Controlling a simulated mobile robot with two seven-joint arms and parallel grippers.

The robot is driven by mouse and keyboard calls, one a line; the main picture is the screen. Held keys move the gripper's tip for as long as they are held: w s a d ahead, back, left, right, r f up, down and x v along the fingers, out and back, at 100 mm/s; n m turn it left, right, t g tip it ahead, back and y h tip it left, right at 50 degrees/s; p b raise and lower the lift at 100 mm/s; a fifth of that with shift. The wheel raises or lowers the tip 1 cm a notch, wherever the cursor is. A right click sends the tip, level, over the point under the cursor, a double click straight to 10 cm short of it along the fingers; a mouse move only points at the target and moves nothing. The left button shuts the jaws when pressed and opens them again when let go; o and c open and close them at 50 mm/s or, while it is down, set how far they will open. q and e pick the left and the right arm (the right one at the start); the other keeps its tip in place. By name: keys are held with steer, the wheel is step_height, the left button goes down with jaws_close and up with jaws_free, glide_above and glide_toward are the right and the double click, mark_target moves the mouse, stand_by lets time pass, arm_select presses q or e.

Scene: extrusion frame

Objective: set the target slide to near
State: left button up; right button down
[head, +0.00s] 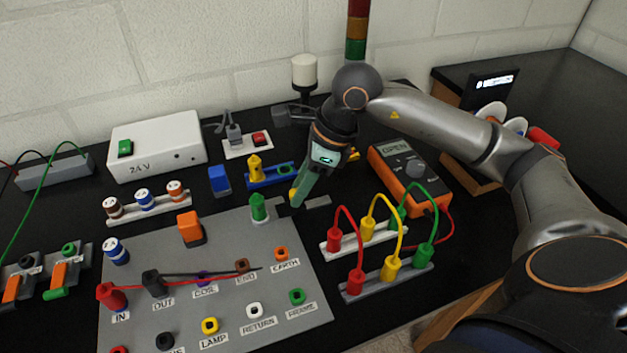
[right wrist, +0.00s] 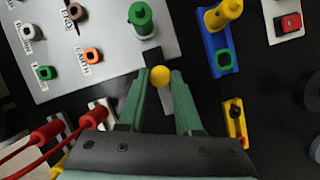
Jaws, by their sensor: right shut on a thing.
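My right gripper (head: 296,200) reaches down to the table just right of the grey panel. In the right wrist view its two green fingers (right wrist: 159,80) are shut on a round yellow knob (right wrist: 160,76). The knob also shows in the head view (head: 293,194), partly hidden by the fingers. A dark block (right wrist: 151,57) and a grey strip (right wrist: 196,113) show on either side of the knob; they look like parts of the slide under it, and the fingers hide its middle. No readable position mark shows on it. My left gripper is not in view.
The grey panel (head: 215,268) with sockets and a green post (head: 259,208) lies left of the gripper. A blue base (head: 272,176) with a yellow post stands behind. An orange multimeter (head: 408,178) and looped coloured cables (head: 370,222) stand to the right.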

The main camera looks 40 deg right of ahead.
steer(key=shift+w+a, duration=0.1)
steer(key=shift+a, duration=0.4)
steer(key=c, duration=0.6)
jaws_free()
steer(key=v, duration=1.2)
steer(key=shift+r, duration=0.3)
